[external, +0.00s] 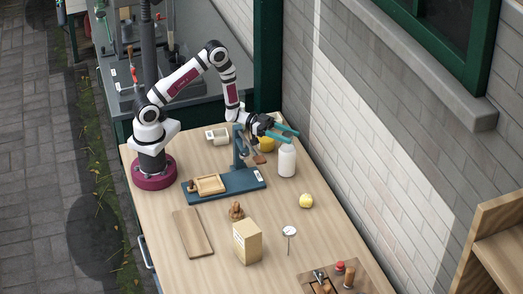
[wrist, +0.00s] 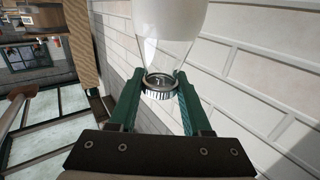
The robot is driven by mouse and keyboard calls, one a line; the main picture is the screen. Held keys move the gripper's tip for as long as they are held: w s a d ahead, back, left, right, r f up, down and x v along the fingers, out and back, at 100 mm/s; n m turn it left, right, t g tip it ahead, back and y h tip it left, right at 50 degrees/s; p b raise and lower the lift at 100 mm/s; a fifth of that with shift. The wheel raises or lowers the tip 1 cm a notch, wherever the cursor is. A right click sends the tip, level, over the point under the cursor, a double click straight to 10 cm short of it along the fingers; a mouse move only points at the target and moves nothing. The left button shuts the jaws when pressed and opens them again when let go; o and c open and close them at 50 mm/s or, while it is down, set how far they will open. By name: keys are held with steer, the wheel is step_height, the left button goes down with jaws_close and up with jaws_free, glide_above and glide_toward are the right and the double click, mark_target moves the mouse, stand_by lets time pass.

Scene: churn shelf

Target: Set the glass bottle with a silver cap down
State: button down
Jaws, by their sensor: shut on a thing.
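The glass bottle with a silver cap (external: 287,160) is filled with something white and is upright at the wall side of the table. My gripper (external: 287,133) has teal fingers and is shut at the top of the bottle. In the wrist view, the silver cap (wrist: 158,85) and clear neck are between the fingers (wrist: 158,92), with the white-filled body (wrist: 168,18) beyond. The fingers hide the cap in the external view. I cannot tell whether the bottle's base touches the wooden table (external: 270,215).
A blue stand (external: 250,183) with a small wooden tray (external: 209,184) is left of the bottle. A yellow round thing (external: 267,144) is close behind, and a pale yellow one (external: 306,201) is in front. A carton (external: 247,242) and a dial on a stem (external: 290,231) stand nearer. The brick wall (external: 370,130) is at right.

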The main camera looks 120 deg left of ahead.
steer(key=shift+c, duration=1.7)
jaws_free()
steer(key=shift+f, duration=0.1)
steer(key=shift+s, duration=0.2)
steer(key=s+a, duration=0.1)
steer(key=s, duration=1)
steer(key=shift+s+a, duration=0.25)
steer(key=shift+a, duration=0.15)
